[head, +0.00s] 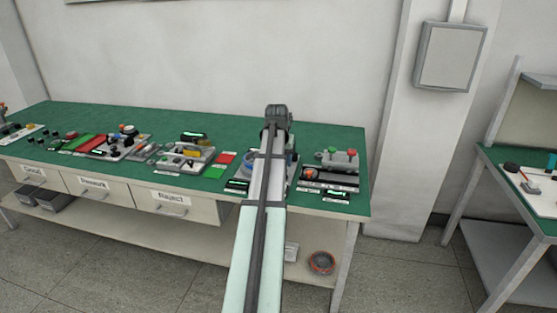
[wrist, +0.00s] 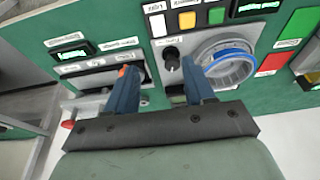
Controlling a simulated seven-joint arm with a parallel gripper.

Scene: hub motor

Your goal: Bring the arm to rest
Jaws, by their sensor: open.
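My arm reaches forward over the green workbench (head: 310,130) in the head view, and its wrist end stands above the bench. My gripper (wrist: 158,66) shows in the wrist view with its two blue fingers apart and nothing between them. The fingers point toward a station panel with a black knob (wrist: 171,56) and a round holder with a blue ring (wrist: 232,66). The right finger overlaps the panel near the holder; I cannot tell its height above it. In the head view the fingers are hidden behind my arm.
Trays, coloured pads and several small parts fill the bench to the left. Drawers (head: 171,203) sit under the front edge. An orange-rimmed bowl (head: 321,262) is on the lower shelf.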

